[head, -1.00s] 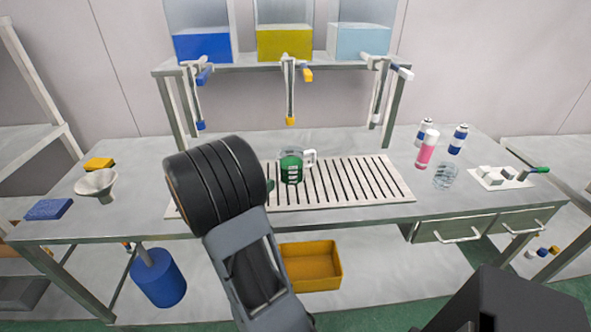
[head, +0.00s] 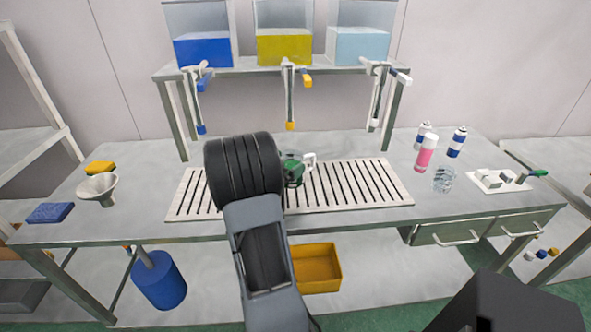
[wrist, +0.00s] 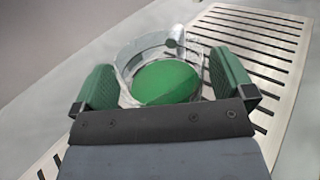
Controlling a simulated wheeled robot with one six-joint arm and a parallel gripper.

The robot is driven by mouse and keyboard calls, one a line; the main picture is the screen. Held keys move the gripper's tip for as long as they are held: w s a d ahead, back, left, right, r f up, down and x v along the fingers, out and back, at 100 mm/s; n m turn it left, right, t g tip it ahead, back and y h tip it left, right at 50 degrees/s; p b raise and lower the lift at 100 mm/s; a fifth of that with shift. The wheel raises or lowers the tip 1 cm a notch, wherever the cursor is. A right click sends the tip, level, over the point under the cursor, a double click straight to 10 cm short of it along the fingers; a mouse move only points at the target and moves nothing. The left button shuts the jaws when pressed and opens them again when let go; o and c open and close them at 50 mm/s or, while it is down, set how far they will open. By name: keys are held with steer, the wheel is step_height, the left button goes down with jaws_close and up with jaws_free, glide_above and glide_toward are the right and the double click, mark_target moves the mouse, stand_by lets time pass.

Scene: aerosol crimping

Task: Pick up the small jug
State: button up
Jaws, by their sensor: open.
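The small jug (head: 308,160) stands on the slatted drain rack, mostly hidden behind my arm in the head view; its pale handle shows to the right. In the wrist view the clear jug (wrist: 131,58), with a green inside or marking, sits between the two green fingers of my gripper (wrist: 165,85). The fingers are apart, one on each side of the jug. I cannot tell whether either touches it. The handle points up and right there.
The slatted rack (head: 375,185) lies on the steel table. Dispenser taps (head: 290,100) hang above the back. A funnel (head: 97,188) and sponges are at left. Bottles (head: 425,155), a glass beaker (head: 443,179) and a small white tray (head: 492,187) are at right.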

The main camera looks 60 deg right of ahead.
steer(key=shift+s+d, duration=0.15)
steer(key=shift+d, duration=0.55)
steer(key=c, duration=1.1)
steer(key=shift+o, duration=0.2)
steer(key=shift+r, duration=0.15)
